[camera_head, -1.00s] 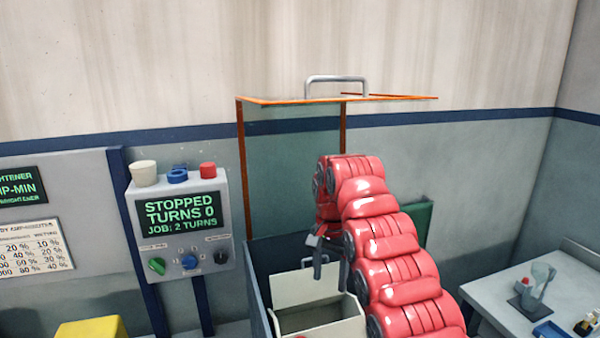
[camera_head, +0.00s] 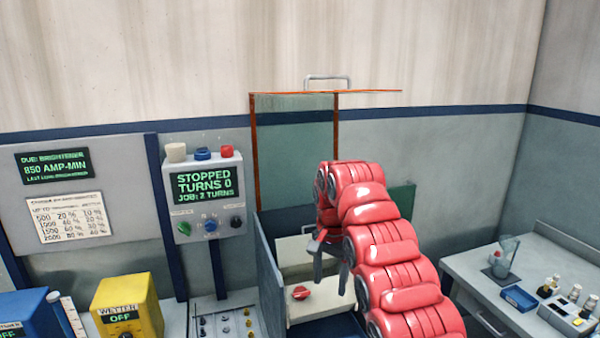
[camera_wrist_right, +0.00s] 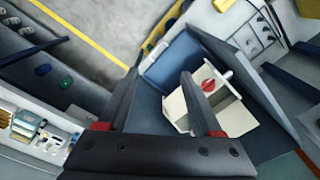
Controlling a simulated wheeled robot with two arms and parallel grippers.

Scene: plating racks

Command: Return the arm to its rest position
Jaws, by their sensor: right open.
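My right arm is red and comes in from the lower right of the head view. Its gripper (camera_head: 332,272) points down in front of the open booth and is partly hidden by the arm. In the right wrist view the two dark fingers (camera_wrist_right: 163,105) are apart with nothing held between them. Beyond the fingertips is a cream box (camera_wrist_right: 222,103) with a red knob (camera_wrist_right: 208,86). The box also shows in the head view (camera_head: 330,303), below the gripper, with the red knob (camera_head: 301,292). My left gripper is not in view.
A control box (camera_head: 207,205) reading STOPPED, TURNS 0 stands left of the booth. The glass panel (camera_head: 295,150) with orange edges stands behind the arm. A yellow wetter box (camera_head: 125,300) is at lower left. A side table (camera_head: 470,275) with bottles is at right.

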